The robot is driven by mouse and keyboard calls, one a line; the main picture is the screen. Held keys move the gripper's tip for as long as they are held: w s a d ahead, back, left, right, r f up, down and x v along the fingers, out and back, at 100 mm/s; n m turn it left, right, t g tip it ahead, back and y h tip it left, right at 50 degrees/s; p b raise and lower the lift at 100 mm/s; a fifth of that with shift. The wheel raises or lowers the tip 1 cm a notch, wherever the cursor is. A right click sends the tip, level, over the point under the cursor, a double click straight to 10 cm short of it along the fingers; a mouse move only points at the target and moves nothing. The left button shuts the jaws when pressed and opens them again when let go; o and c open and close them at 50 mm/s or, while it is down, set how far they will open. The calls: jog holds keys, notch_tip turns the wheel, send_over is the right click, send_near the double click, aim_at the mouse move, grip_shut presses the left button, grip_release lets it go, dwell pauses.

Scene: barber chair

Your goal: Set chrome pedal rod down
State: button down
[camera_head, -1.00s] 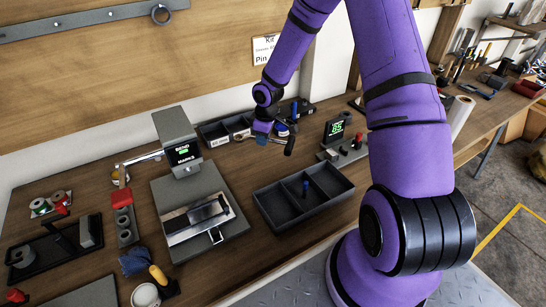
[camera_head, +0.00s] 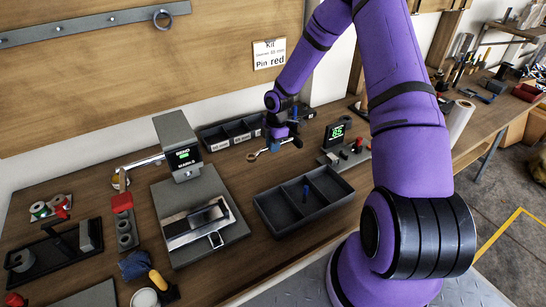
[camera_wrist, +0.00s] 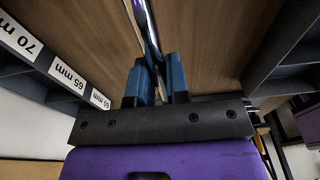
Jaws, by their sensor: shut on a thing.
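My gripper (camera_head: 278,144) is at the back of the bench, between the labelled bins and the dark tray. Its blue fingers are shut on the chrome pedal rod (camera_head: 262,152), whose ringed end points left and toward the front. In the wrist view the shiny rod (camera_wrist: 148,28) runs from between the fingertips (camera_wrist: 160,76) to the top edge, over brown wood. Its far end is out of that view. I cannot tell whether the rod touches the bench.
A green-lit display (camera_head: 336,131) is to the right. A grey press-like device (camera_head: 178,148) stands left. Bare wood lies between the device and the tray.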

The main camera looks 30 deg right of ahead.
aim_at(273, 162)
jog(key=shift+f, duration=2.5)
jog(key=shift+f, duration=0.1)
jog(key=c, duration=1.1)
grip_release()
jog(key=r, duration=0.4)
jog(key=d+r, duration=0.1)
jog(key=r, duration=0.7)
jog(key=shift+d, duration=0.2)
jog(key=s+a+r+m+t+h, duration=0.15)
jog(key=s+a+r+m, duration=0.35)
jog(key=r, duration=0.8)
jog(key=s+r+m+h, duration=0.2)
jog(key=s+r+m, duration=0.35)
jog(key=r, duration=0.75)
jog(key=s+a+r+m+t, duration=0.1)
jog(key=s+r+m, duration=0.1)
jog(key=s, duration=0.6)
jog(key=s+a+r+m+t+y, duration=0.1)
jog(key=s+a+r+m, duration=0.1)
jog(key=s+r, duration=0.3)
jog(key=s+a+r+m+t+y, duration=0.1)
jog(key=s+a+r+m, duration=0.1)
jog(key=s, duration=0.9)
jog(key=shift+a+r+m+t, duration=0.15)
jog(key=shift+r+m+t, duration=0.2)
jog(key=shift+r+m, duration=0.4)
